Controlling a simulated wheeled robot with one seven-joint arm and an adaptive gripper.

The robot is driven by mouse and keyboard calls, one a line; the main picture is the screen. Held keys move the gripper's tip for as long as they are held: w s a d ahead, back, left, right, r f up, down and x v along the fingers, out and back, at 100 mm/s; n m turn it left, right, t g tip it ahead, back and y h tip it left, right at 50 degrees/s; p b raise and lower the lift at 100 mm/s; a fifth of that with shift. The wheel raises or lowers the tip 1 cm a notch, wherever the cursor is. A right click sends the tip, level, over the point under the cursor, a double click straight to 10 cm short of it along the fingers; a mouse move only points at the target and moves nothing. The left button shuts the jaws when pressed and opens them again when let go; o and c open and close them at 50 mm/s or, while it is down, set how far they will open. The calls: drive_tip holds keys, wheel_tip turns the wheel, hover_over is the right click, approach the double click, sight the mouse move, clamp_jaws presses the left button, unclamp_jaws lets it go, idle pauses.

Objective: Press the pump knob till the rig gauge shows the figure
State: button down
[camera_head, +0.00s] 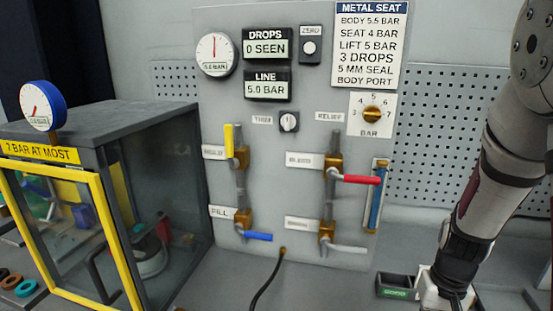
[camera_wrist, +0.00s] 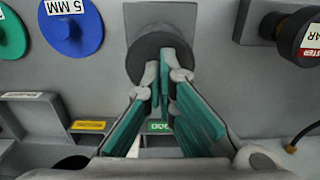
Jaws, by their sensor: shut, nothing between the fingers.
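A dark round knob (camera_wrist: 160,54) on a grey block, which looks like the pump knob, is at the top middle of the wrist view. My gripper (camera_wrist: 164,76) is shut and empty, its green-padded fingers pointing at the knob's face and covering part of it. I cannot tell whether the tips touch it. In the head view, a blue-rimmed gauge (camera_head: 42,107) on the cabinet seems to read 0.0 bar. The panel's white dial (camera_head: 217,54) has its needle straight up, and the LINE display (camera_head: 267,86) reads 5.0 BAR. The sign (camera_head: 369,45) lists body 5.5, seat 4 and lift 5 bar.
A black-rimmed tester gauge (camera_wrist: 299,36) juts out right of the knob. A blue 5 MM disc (camera_wrist: 72,22) and a green disc (camera_wrist: 8,35) hang left. Trays (camera_wrist: 38,112) lie below. The yellow-framed cabinet door (camera_head: 72,240) and coloured valve levers stand left of my arm.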

drive_tip(key=shift+r+p, duration=0.75)
drive_tip(key=shift+r, duration=0.65)
drive_tip(key=shift+f, duration=0.25)
idle(0.5)
drive_tip(key=shift+f+b, duration=0.4)
drive_tip(key=shift+f, duration=0.25)
drive_tip(key=shift+f+b, duration=0.3)
drive_tip(key=shift+f, duration=0.5)
drive_tip(key=shift+r+p, duration=0.95)
drive_tip(key=shift+r, duration=0.75)
